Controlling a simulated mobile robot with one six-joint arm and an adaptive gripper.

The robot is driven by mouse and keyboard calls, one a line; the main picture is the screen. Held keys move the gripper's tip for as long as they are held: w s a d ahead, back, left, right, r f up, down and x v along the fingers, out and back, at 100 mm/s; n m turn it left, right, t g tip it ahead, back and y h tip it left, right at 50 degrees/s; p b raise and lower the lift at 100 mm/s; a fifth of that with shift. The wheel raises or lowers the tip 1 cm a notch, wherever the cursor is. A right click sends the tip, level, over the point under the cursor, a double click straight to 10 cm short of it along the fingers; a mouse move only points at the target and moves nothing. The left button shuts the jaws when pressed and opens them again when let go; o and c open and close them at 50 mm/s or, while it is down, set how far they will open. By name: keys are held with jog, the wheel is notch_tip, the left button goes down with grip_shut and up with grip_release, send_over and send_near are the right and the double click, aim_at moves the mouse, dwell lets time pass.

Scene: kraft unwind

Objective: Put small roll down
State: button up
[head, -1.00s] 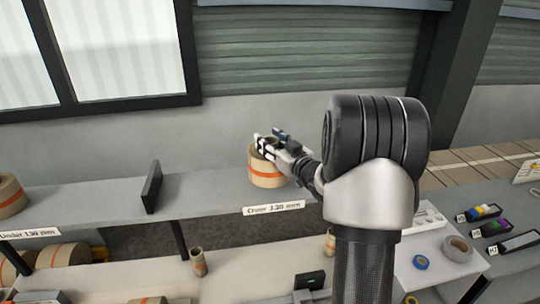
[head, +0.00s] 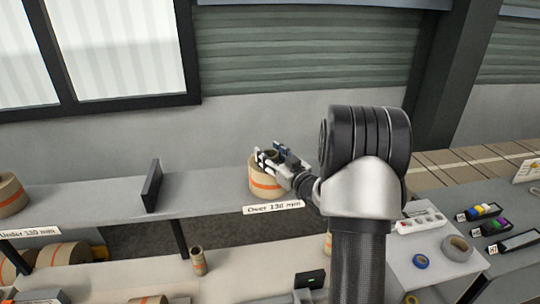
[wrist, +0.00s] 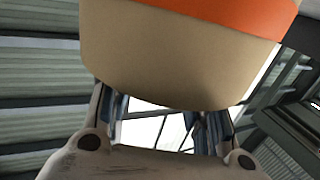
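The small roll (head: 265,186) is tan kraft with an orange band. It is upright at the right end of the upper shelf (head: 215,196), behind the "Over 130 mm" label (head: 273,208). Its bottom is at the shelf's front area; I cannot tell whether it fully touches. My gripper (head: 270,157) is at the top of the roll, shut on it. In the wrist view the roll (wrist: 180,60) fills the upper middle and hides the fingertips.
A black divider (head: 152,186) stands on the shelf, left of the roll. Another banded roll (head: 10,194) is at the far left by the "Under 130 mm" label (head: 30,233). Shelf between divider and roll is clear. A white table (head: 440,255) with tape rolls stands at right.

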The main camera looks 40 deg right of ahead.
jog(key=o, duration=0.3)
jog(key=shift+r, duration=0.2)
jog(key=s+b, duration=0.2)
jog(key=s, duration=1)
jog(key=shift+a, duration=0.35)
